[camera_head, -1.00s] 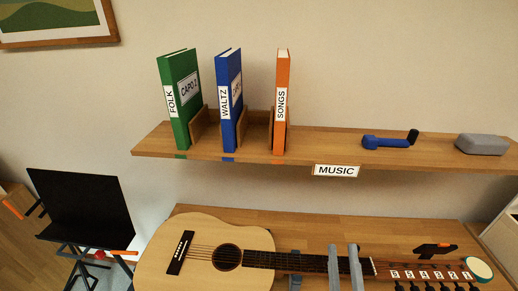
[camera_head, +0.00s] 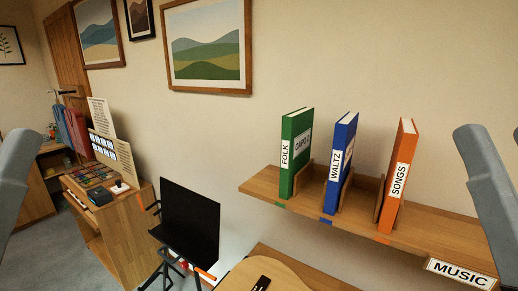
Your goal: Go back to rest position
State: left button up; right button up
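A grey arm part of mine (camera_head: 18,175) shows at the left edge and another (camera_head: 488,185) at the right edge. No fingertips of either gripper show, so what they hold or touch is hidden. Green FOLK (camera_head: 296,150), blue WALTZ (camera_head: 341,160) and orange SONGS (camera_head: 398,175) binders stand upright on the wooden shelf (camera_head: 262,184). Part of the guitar's body (camera_head: 272,276) shows at the bottom edge.
A black music stand (camera_head: 190,220) stands left of the guitar. A wooden cabinet (camera_head: 125,225) with small items and cards on top is at the left. Framed pictures (camera_head: 207,45) hang on the wall.

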notch_tip(320, 180, up, 29)
jog(key=p, duration=2.5)
jog(key=shift+f+y+p, duration=0.2)
jog(key=shift+y+p, duration=0.1)
jog(key=shift+w, duration=0.1)
